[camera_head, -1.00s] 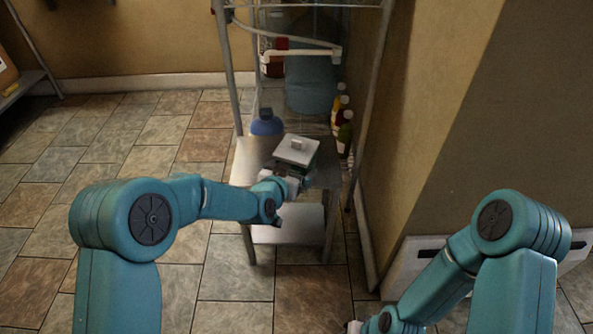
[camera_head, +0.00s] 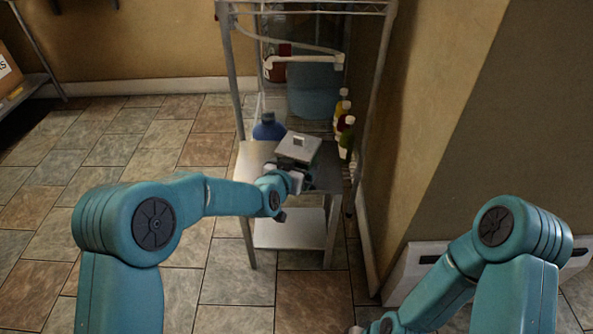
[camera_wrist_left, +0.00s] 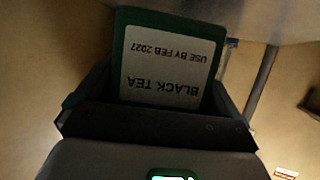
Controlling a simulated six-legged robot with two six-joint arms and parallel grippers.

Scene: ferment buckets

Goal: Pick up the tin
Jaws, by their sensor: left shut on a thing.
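The tin (camera_head: 298,147) has a pale grey lid with a small handle and dark green sides. It is over the small metal table in the head view, looking slightly tilted. In the left wrist view the tin (camera_wrist_left: 170,62) fills the jaws, its white label reading "BLACK TEA, USE BY FEB 2027" upside down. My left gripper (camera_head: 291,180) is shut on the tin from the near side. The tin's underside is hidden, so I cannot tell how far it is above the tabletop. My right gripper (camera_head: 357,329) barely shows at the bottom edge; its jaws cannot be made out.
The metal table (camera_head: 257,156) stands before a wire rack (camera_head: 240,80). A blue jug (camera_head: 269,126) stands left of the tin, and several bottles (camera_head: 346,130) stand right. A wall corner (camera_head: 420,150) rises close on the right. The tiled floor at left is clear.

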